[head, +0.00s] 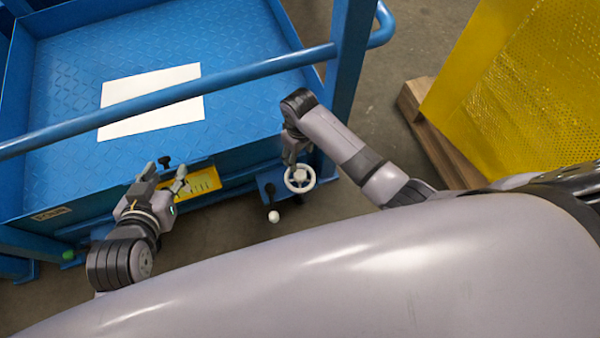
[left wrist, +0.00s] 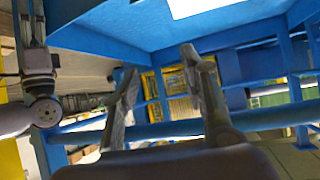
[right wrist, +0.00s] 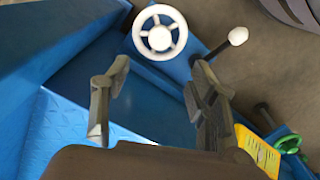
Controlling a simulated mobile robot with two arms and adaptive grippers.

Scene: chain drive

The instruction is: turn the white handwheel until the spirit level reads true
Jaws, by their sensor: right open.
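The white handwheel (head: 300,179), a spoked ring, is at the front edge of the blue cart in the head view. It also shows at the top of the right wrist view (right wrist: 181,46). My right gripper (head: 294,157) is beside the wheel; in the right wrist view its fingers are apart with nothing between them, and the wheel lies beyond the fingertips. My left gripper (head: 167,174) is open and empty in front of a yellow plate (head: 205,181) on the cart's front. I cannot make out a spirit level or its bubble.
A white-knobbed lever (head: 273,216) sits just below the wheel. A blue rail (head: 230,74) crosses above the blue deck (head: 75,60), where a white sheet (head: 150,115) lies. A green knob (head: 68,255) is at left. A yellow panel on a wooden pallet (head: 432,140) stands at right.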

